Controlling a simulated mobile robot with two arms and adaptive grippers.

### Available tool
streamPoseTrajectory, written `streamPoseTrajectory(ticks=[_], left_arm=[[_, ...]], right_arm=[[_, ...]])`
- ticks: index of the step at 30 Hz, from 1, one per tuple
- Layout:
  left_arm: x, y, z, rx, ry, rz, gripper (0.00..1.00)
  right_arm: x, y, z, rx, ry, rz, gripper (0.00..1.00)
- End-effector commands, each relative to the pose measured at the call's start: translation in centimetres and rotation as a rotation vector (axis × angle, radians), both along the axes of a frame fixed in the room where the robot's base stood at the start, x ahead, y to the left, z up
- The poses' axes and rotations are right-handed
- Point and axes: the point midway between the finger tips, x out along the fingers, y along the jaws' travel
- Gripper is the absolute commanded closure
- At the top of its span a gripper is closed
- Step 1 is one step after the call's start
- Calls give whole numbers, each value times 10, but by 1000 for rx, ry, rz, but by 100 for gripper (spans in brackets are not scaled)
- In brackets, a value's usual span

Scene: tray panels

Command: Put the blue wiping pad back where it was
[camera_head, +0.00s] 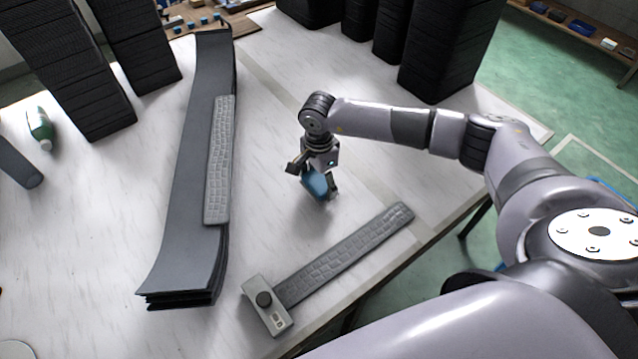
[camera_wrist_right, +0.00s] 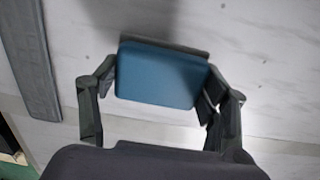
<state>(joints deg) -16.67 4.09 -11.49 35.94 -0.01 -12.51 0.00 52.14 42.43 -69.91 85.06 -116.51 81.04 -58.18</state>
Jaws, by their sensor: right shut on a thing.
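The blue wiping pad (camera_head: 316,184) is a small rounded blue block in my right gripper (camera_head: 314,181), over the white table in the head view. My right gripper is shut on it, one finger at each side. In the right wrist view the pad (camera_wrist_right: 160,75) sits between the two fingers (camera_wrist_right: 158,92), with a dark strip along its far edge. I cannot tell whether the pad touches the table. My left gripper is not in view; a dark grey rounded piece at the left edge cannot be made out.
A long stack of grey panels (camera_head: 188,200) with a grey ribbed strip (camera_head: 217,160) on it lies left of the pad. A T-shaped tool (camera_head: 345,255) lies near the front edge. Tall black stacks (camera_head: 450,45) stand behind, and a green bottle (camera_head: 40,128) lies at left.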

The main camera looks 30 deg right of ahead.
Motion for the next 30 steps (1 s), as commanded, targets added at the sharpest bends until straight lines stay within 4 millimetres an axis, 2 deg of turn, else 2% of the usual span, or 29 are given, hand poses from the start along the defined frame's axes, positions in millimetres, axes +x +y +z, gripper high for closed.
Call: streamPoseTrajectory(ticks=[3, 6, 17, 18, 26, 30], left_arm=[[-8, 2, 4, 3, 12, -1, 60], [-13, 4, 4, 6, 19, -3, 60], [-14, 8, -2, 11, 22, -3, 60], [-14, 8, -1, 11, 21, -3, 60], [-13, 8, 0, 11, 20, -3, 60], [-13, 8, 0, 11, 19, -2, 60]], right_arm=[[0, 0, -17, 1, 1, -3, 57], [0, 0, -24, 1, 0, -1, 57], [0, 0, -29, 0, -1, -1, 57], [0, 0, -28, 0, -1, -1, 29], [0, 0, -27, 0, 0, -1, 12], [0, 0, -27, 0, 0, -1, 10]])
